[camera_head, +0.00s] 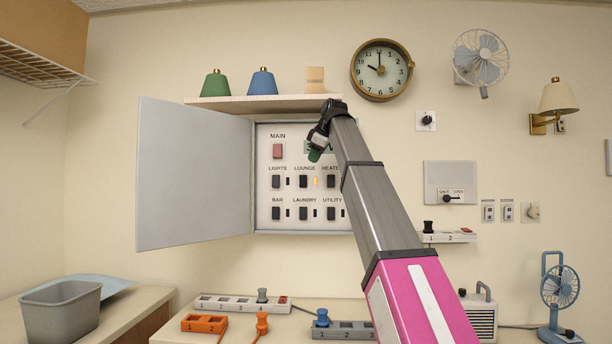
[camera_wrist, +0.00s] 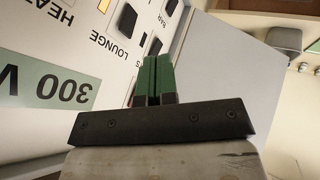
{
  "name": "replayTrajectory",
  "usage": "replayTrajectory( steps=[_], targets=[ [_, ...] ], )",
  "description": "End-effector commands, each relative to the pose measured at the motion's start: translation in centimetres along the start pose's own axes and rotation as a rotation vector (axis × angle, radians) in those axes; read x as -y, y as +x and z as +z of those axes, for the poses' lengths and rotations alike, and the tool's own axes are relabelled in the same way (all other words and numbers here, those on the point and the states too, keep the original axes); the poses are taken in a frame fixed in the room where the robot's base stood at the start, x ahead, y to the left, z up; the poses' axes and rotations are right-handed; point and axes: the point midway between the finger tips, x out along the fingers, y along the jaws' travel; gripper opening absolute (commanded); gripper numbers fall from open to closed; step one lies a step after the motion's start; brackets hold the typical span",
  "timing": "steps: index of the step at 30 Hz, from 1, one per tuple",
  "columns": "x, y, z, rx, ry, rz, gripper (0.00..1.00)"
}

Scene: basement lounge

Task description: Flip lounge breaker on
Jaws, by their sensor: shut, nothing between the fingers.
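The grey breaker panel (camera_head: 262,215) hangs open on the wall. Its lounge breaker (camera_head: 303,181) is a small black switch under the LOUNGE label, with an orange lit lamp (camera_head: 316,181) to its right. In the wrist view the lounge breaker (camera_wrist: 126,19) shows at the top, beside the orange lamp (camera_wrist: 103,5). My gripper (camera_head: 315,155) is shut and empty, in front of the panel just above the LOUNGE label. Its green fingers (camera_wrist: 153,75) are together in the wrist view, and I cannot tell whether they touch the panel.
The open panel door (camera_head: 195,178) extends left. A shelf (camera_head: 260,103) with lamps is just above the panel. Similar black breakers (camera_head: 276,182) surround the lounge one, and a red main breaker (camera_head: 278,151) is at upper left. Power strips (camera_head: 238,304) lie on the counter below.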

Motion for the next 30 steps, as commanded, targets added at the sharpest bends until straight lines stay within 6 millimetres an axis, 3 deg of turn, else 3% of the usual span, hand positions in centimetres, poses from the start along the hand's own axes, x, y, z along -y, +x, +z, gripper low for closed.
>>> replayTrajectory(
  steps=[5,17,23,30],
  targets=[
    [-0.2,-1.4,-0.9,-0.009,-0.024,0.004,0.0],
    [-0.2,-1.2,-0.9,-0.009,-0.024,0.004,0.0],
    [-0.1,0.8,-0.9,-0.008,-0.024,0.003,0.0],
    [-0.1,5.3,-1.0,-0.009,-0.024,0.002,0.0]
  ],
)
